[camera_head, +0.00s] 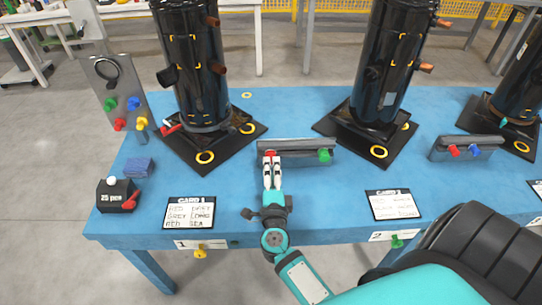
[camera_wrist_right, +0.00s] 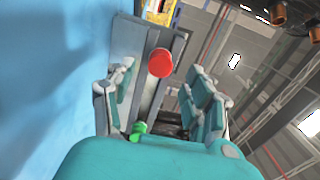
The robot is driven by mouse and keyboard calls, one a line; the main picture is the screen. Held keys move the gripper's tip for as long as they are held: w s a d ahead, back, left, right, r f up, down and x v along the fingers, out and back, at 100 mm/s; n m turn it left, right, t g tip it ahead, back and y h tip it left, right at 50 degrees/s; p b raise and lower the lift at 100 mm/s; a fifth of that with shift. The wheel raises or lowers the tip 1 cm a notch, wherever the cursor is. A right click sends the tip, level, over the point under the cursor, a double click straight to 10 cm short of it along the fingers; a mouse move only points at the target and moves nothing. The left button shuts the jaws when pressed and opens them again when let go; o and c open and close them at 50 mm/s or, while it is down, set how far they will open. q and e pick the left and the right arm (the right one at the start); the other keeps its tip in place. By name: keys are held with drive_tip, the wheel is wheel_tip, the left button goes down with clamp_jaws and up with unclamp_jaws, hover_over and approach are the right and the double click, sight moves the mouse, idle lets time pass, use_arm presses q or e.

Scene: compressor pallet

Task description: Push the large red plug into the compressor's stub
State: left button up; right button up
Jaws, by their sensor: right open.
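A red plug (camera_head: 270,154) sits at the left end of the grey rack (camera_head: 297,146) on the blue table. In the right wrist view the red plug (camera_wrist_right: 160,62) shows its round head ahead of the fingers. My right gripper (camera_head: 272,163) is open, its fingertips close in front of the red plug; I cannot tell whether they touch it. In the wrist view my right gripper (camera_wrist_right: 160,90) has a finger on either side. My left gripper is out of view.
A green plug (camera_head: 324,155) sits at the rack's right end. A second compressor (camera_head: 383,65) stands behind to the right. A board (camera_head: 118,88) with coloured plugs stands left. Two cards (camera_head: 190,213) (camera_head: 394,205) lie in front. A black box (camera_head: 117,194) stands at the left edge.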

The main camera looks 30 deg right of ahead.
sight(271, 161)
drive_tip(key=shift+p+x, duration=0.35)
drive_tip(key=shift+x, duration=2)
drive_tip(key=shift+p, duration=0.35)
drive_tip(key=shift+c, duration=0.3)
clamp_jaws()
drive_tip(key=shift+s+a, duration=0.1)
drive_tip(key=shift+s, duration=0.05)
drive_tip(key=shift+p+v, duration=0.4)
drive_tip(key=shift+v, duration=2.4)
